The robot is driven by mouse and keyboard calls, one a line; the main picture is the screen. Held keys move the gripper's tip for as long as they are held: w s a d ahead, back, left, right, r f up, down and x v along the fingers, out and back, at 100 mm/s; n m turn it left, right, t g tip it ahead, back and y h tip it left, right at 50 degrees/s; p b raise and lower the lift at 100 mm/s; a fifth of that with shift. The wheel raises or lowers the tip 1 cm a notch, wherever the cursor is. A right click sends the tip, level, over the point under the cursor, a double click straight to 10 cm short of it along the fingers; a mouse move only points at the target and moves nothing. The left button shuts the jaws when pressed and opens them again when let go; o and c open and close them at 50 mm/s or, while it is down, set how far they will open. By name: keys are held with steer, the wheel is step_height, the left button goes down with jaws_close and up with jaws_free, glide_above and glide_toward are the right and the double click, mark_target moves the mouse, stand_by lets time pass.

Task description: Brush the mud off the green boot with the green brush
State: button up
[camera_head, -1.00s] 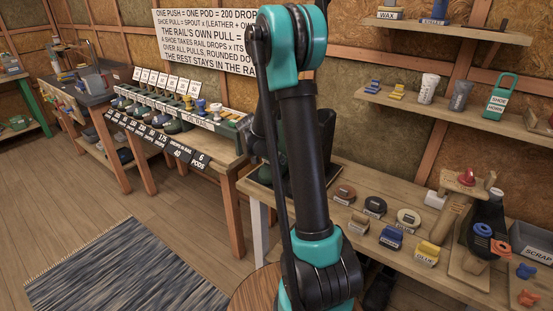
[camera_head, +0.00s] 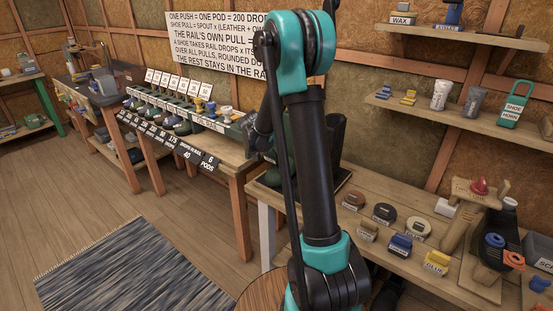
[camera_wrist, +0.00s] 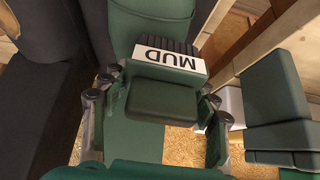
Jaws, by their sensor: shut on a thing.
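In the wrist view my gripper (camera_wrist: 155,108) is shut on the green brush (camera_wrist: 165,98), with one finger on each side of its block. The brush has dark bristles and a white label reading MUD, upside down in this view. A green boot surface (camera_wrist: 150,25) stands just beyond the bristles. I cannot tell whether they touch, and I make out no clear mud on the part that shows.
A dark boot (camera_wrist: 35,105) fills the left of the wrist view. In the head view, the workbench (camera_head: 385,190) holds several tins and labelled blocks at the right. A rail bench (camera_head: 235,158) with shoes and signs is at the left. The floor around the striped rug is clear.

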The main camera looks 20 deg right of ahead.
steer(key=shift+s+a+r, duration=0.1)
steer(key=shift+a+r, duration=0.05)
steer(key=shift+r, duration=0.55)
steer(key=shift+s+a+r, duration=0.1)
steer(key=shift+s+r, duration=0.05)
steer(key=shift+r, duration=0.6)
steer(key=shift+s+a+r, duration=0.1)
steer(key=shift+a+r, duration=0.05)
steer(key=shift+r, duration=0.55)
steer(key=shift+r, duration=0.1)
steer(key=shift+s+a+r, duration=0.1)
steer(key=shift+a+r, duration=0.05)
steer(key=shift+r, duration=0.55)
steer(key=shift+s+a+r, duration=0.1)
steer(key=shift+r, duration=0.6)
